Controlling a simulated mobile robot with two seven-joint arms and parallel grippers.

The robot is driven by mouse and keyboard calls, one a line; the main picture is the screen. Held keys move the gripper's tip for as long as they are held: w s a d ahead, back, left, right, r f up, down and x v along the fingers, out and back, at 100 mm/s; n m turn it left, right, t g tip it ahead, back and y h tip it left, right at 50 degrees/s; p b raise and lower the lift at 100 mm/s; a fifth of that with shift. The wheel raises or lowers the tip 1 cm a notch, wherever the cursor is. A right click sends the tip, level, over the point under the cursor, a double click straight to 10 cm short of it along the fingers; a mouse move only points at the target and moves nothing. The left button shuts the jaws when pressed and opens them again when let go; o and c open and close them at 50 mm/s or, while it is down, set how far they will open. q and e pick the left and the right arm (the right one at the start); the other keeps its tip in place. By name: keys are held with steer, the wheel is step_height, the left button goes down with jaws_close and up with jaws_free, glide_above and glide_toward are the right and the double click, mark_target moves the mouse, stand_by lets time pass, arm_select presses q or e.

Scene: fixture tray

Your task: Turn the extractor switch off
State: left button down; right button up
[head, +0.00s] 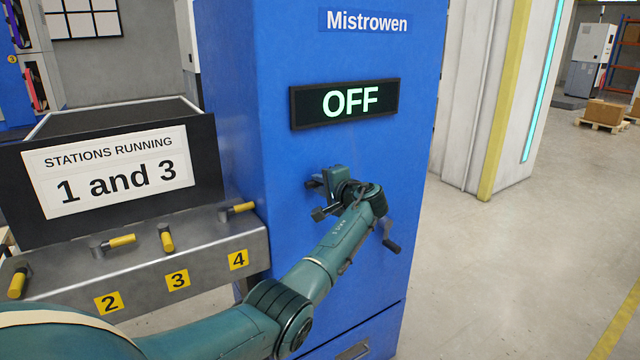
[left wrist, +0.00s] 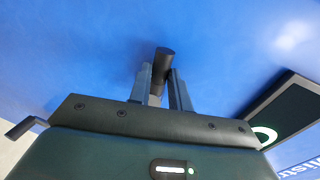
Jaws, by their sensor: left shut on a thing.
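The blue Mistrowen cabinet (head: 270,120) carries a black display (head: 345,102) that reads OFF in lit letters. My left gripper (head: 318,186) is at the cabinet's front face, below the display. In the left wrist view my left gripper (left wrist: 163,82) is shut on a dark round switch handle (left wrist: 165,60), its two fingers on either side of it. In the head view the gripper and arm hide most of this handle, so its angle is hard to tell. My right gripper is in neither view.
A dark crank (head: 391,243) sticks out of the cabinet, right of my left wrist. At left, a metal bench (head: 210,255) bears several yellow-handled levers, with labels 2, 3 and 4 showing. A sign (head: 110,172) above reads "Stations running 1 and 3".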

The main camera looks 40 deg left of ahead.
arm_select(q)
steer(key=shift+a+r+m, duration=0.1)
steer(key=shift+r+m, duration=0.2)
steer(key=shift+m, duration=0.1)
steer(key=c, duration=1.3)
jaws_free()
steer(key=shift+f, duration=0.1)
steer(key=b+v, duration=0.1)
steer(key=v, duration=1.2)
steer(key=shift+w, duration=0.1)
